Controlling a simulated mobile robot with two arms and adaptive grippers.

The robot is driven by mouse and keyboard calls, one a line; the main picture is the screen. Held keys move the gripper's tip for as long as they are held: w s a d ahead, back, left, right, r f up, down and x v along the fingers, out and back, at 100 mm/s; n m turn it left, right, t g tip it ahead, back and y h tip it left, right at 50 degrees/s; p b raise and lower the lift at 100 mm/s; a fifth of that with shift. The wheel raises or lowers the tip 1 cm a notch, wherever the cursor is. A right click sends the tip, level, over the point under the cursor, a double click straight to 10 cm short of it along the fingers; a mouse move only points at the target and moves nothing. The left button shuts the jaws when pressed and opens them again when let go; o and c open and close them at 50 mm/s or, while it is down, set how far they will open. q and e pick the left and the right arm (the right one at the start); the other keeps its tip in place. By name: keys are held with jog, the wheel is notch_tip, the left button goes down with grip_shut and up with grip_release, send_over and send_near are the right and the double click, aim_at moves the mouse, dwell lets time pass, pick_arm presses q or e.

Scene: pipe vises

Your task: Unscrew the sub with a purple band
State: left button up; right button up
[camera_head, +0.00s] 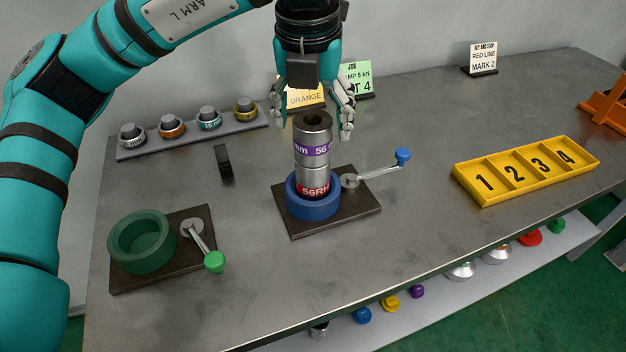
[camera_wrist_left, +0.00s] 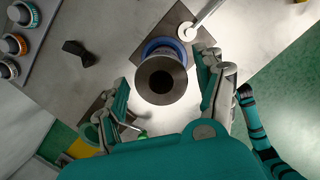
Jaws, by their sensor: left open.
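The sub with a purple band (camera_head: 312,148) is a grey metal cylinder with a hollow top. It stands upright on a lower piece with a red band (camera_head: 313,188), which sits in the blue vise (camera_head: 313,207). My left gripper (camera_head: 315,118) is open above the vise, its fingers on either side of the sub's upper end. In the left wrist view the sub's round open top (camera_wrist_left: 161,79) lies between and just beyond the spread fingers (camera_wrist_left: 165,98), apparently touching neither. The thread between the two pieces is not visible. My right gripper is not in view.
A green vise (camera_head: 141,243) with a green-knobbed handle stands at the left. The blue vise's handle (camera_head: 403,157) sticks out right. A yellow numbered tray (camera_head: 478,190) is at the right, a rack of rings (camera_head: 190,138) at the back left. A black block (camera_head: 223,161) lies between.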

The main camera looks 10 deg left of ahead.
pick_arm(q)
jog(key=m, duration=0.3)
jog(key=shift+h, duration=0.4)
jog(key=m, duration=0.3)
jog(key=shift+m+h, duration=0.3)
jog(key=m+g, duration=0.1)
jog(key=m, duration=0.5)
jog(key=shift+m+h+p, duration=0.3)
jog(key=shift+h+p, duration=0.1)
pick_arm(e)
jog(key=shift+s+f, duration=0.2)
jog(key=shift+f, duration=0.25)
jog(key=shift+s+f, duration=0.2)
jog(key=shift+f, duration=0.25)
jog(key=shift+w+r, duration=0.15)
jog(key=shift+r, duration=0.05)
pick_arm(q)
jog(key=shift+c, duration=0.2)
